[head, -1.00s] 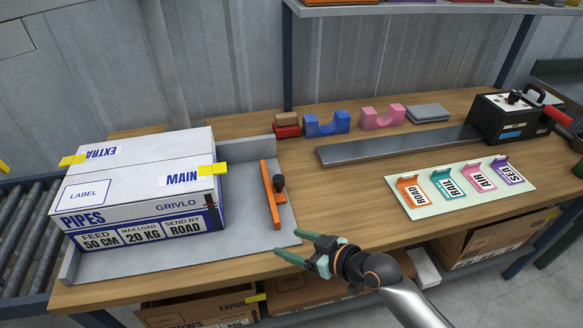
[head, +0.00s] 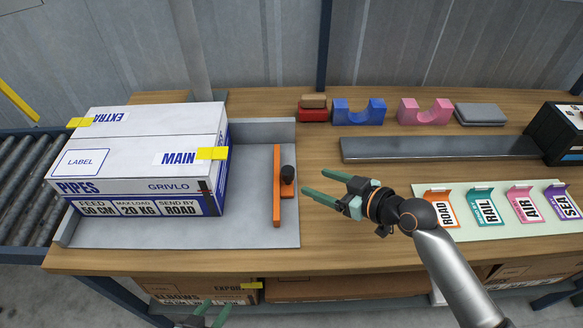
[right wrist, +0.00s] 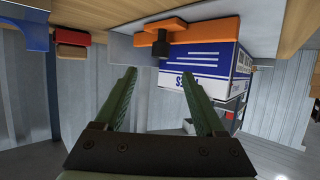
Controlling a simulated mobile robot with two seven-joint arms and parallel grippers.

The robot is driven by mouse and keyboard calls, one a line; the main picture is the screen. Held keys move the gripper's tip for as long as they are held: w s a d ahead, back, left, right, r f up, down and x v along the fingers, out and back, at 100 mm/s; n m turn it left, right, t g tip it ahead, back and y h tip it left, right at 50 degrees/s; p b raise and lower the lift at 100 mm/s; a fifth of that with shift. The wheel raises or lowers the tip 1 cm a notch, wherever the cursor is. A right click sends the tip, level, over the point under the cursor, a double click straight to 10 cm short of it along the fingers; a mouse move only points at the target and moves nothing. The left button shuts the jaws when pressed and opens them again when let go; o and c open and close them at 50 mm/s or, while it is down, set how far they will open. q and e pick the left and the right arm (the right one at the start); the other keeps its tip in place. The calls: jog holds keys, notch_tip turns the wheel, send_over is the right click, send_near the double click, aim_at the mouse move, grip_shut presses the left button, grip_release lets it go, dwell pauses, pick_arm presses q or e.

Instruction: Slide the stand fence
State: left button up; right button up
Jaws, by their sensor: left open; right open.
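The stand (head: 256,205) is a grey plate with low raised walls, on the wooden table at left. Its orange fence (head: 277,205) with a black knob (head: 288,174) runs front to back near the plate's right side. A white PIPES box (head: 150,150) stands on the plate left of the fence, with a gap between. My right gripper (head: 319,185) is open and empty, just right of the knob and apart from it. The right wrist view shows the fence (right wrist: 205,29) and knob (right wrist: 160,45) ahead of the open fingers. My left gripper (head: 211,312) is open at the bottom edge, mostly cut off.
A long grey bar (head: 430,149), blue cradle (head: 358,112) and pink cradle (head: 424,111) lie behind and right. A pale mat (head: 470,228) with ROAD, RAIL, AIR and SEA tags is at right. A roller conveyor (head: 30,180) adjoins at left. Bare tabletop lies right of the stand.

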aim_at(293, 173)
jog(key=x, duration=1.1)
jog(key=shift+a+f, duration=0.1)
grip_shut()
dwell(0.3)
dwell(0.8)
